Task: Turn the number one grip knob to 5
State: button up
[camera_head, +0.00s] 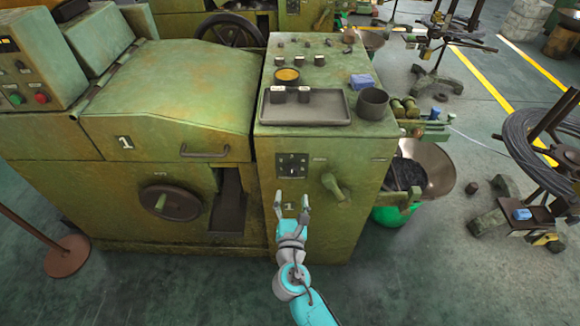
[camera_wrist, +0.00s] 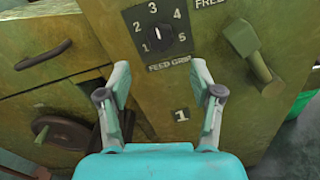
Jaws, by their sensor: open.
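The grip knob (camera_wrist: 157,36) is a small black dial on a dark plate numbered 1 to 5, with "FEED GRIP" below it. Its white mark points roughly upward, near 3. A plate with the number 1 (camera_wrist: 182,115) sits below it on the green machine front. The dial plate also shows in the head view (camera_head: 291,166). My gripper (camera_head: 291,198) is open and empty, in front of the machine and below the dial. In the wrist view its fingers (camera_wrist: 161,68) are spread apart, with the knob ahead and above between them, not touched.
A lever handle (camera_wrist: 250,50) projects from the panel right of the dial. A handwheel (camera_head: 170,203) is on the machine's left part. A tray (camera_head: 304,107) and a dark cup (camera_head: 371,103) stand on top. A metal bowl (camera_head: 425,165) is at the right side.

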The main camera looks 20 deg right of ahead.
aim_at(292, 174)
jog(key=x, duration=1)
jog(key=shift+w+f, duration=0.1)
jog(key=shift+w, duration=0.05)
jog(key=c, duration=1.1)
